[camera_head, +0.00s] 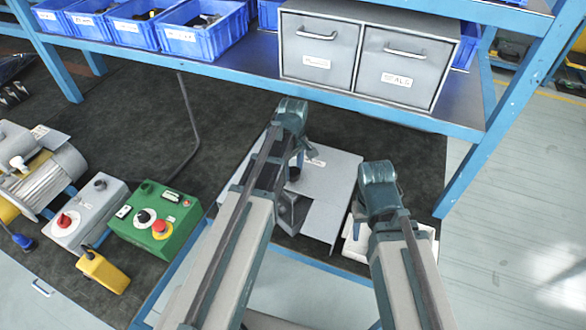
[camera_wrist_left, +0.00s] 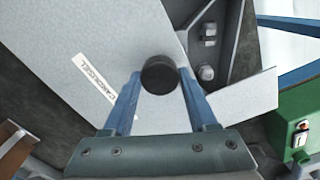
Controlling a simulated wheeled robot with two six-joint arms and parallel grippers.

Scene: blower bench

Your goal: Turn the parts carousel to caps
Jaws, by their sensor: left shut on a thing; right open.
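The carousel is a light grey plate (camera_head: 332,190) on the bench, with a white label (camera_head: 315,162). In the left wrist view the label (camera_wrist_left: 96,77) reads "CAROUSEL" beside a round black knob (camera_wrist_left: 160,75). My left gripper (camera_head: 295,168) is over the plate and is shut on the knob, with one blue finger on each side of it. In the head view the knob is mostly hidden by the gripper. My right gripper (camera_head: 357,216) is open at the plate's right edge, partly hidden by its own wrist. Whatever compartments the plate covers are not visible.
A grey two-drawer cabinet (camera_head: 368,48) and blue bins (camera_head: 203,28) stand on the shelf behind. To the left are a green control box (camera_head: 157,220), a grey control box (camera_head: 88,212), a yellow pendant (camera_head: 103,270) and a motor (camera_head: 40,170). Dark bench mat between is clear.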

